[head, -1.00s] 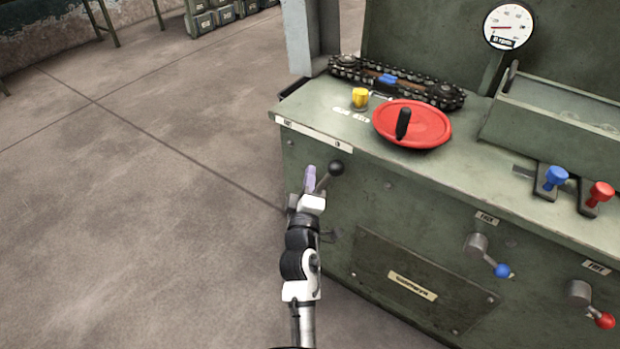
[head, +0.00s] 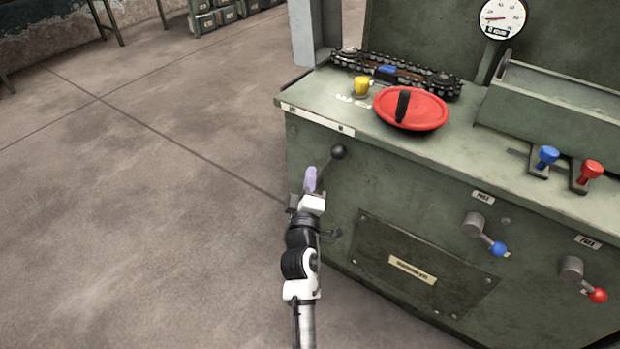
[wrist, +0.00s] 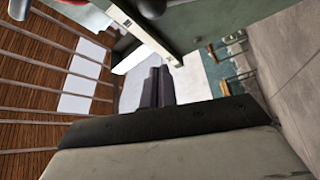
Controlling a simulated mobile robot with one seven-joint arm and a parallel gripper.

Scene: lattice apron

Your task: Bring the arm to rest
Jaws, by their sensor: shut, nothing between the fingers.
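My gripper (head: 311,180) is at the left front corner of the green machine, in front of its face and below the top edge. Its purple-grey fingers look closed together and hold nothing. In the head view they overlap the shaft of a black-knobbed lever (head: 338,152); I cannot tell whether they touch it. The wrist view shows the fingers (wrist: 157,85) side by side, pointing away past the edge of the machine.
The green machine (head: 460,160) carries a red wheel (head: 430,108), a yellow knob (head: 362,86), a chain, a gauge (head: 502,18), and blue (head: 548,155) and red (head: 592,170) levers. Lower handles (head: 498,249) stick out of its front. Open floor (head: 130,220) lies to the left.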

